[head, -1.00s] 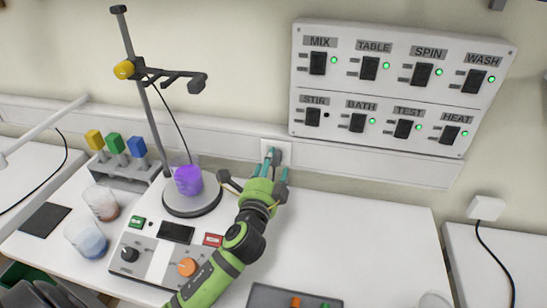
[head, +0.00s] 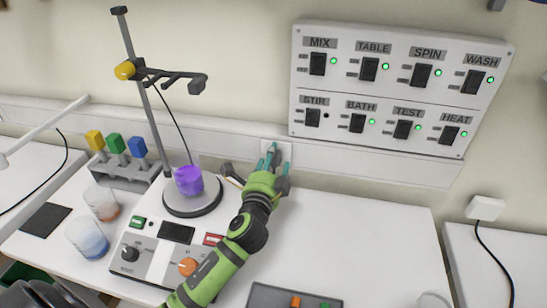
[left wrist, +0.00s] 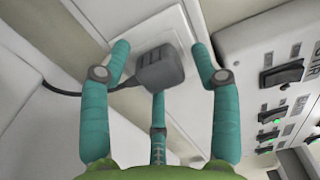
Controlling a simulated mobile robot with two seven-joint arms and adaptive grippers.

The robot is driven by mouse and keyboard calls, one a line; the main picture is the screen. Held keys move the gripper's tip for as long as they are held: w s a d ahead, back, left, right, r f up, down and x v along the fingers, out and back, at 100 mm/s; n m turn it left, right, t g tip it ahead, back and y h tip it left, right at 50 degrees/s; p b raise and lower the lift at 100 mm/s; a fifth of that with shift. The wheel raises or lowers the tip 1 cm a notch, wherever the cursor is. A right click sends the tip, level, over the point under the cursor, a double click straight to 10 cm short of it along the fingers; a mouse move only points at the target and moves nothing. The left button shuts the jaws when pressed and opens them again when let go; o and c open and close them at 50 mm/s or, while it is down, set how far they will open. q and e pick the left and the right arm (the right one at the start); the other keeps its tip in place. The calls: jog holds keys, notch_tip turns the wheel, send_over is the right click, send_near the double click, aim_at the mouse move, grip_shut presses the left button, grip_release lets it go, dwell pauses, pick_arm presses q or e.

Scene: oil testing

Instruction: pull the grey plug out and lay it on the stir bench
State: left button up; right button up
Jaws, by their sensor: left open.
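The dark grey plug (left wrist: 160,68) sits in a white wall socket (left wrist: 150,30), which also shows in the head view (head: 267,146). A dark cable leaves the plug to the left in the left wrist view. My left gripper (head: 279,162) is open at the socket. In the left wrist view its teal fingers (left wrist: 160,82) stand to the left, right and below the plug, with gaps at the sides. In the head view the gripper hides most or all of the plug. The white stir bench (head: 340,235) lies below the socket. My right gripper is out of view.
A stirrer (head: 165,245) with a purple beaker (head: 188,180) and a stand stands left of my arm. The switch panel (head: 400,90) is above right.

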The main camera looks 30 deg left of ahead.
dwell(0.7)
pick_arm(q)
grip_shut()
jog(key=shift+s, duration=0.1)
jog(key=shift+p+v, duration=0.4)
jog(key=shift+v, duration=2.55)
jog(key=shift+d, duration=0.1)
